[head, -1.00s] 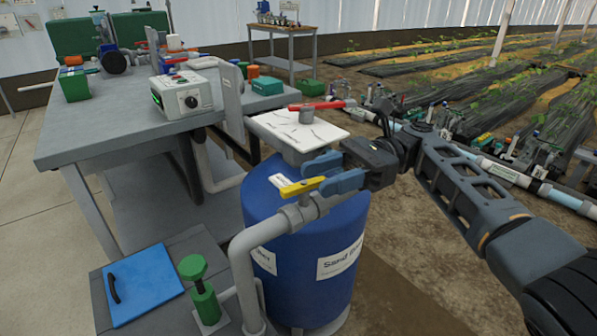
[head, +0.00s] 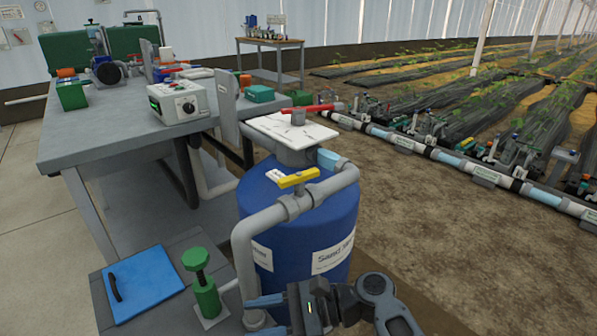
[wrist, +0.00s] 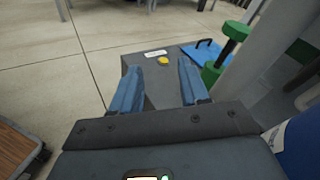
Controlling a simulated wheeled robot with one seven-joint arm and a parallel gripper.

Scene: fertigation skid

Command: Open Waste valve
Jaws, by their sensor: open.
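A yellow lever handle (head: 298,179) sits on a valve on the grey pipe (head: 262,222) beside the blue sand filter tank (head: 335,225). It lies roughly along the pipe's upper run. A small white tag (head: 275,175) is beside it; I cannot read it, so I cannot tell whether this is the Waste valve. My gripper (head: 262,315) is low in front of the tank, well below the lever and apart from it. In the wrist view my blue fingers (wrist: 158,88) are spread and empty. Beyond them a small yellow part (wrist: 162,59) and an unreadable white label (wrist: 155,52) show on a grey surface.
A green valve (head: 205,285) and a blue lid (head: 143,284) are at lower left. The grey bench (head: 110,135) stands behind. Bare soil right of the tank is free.

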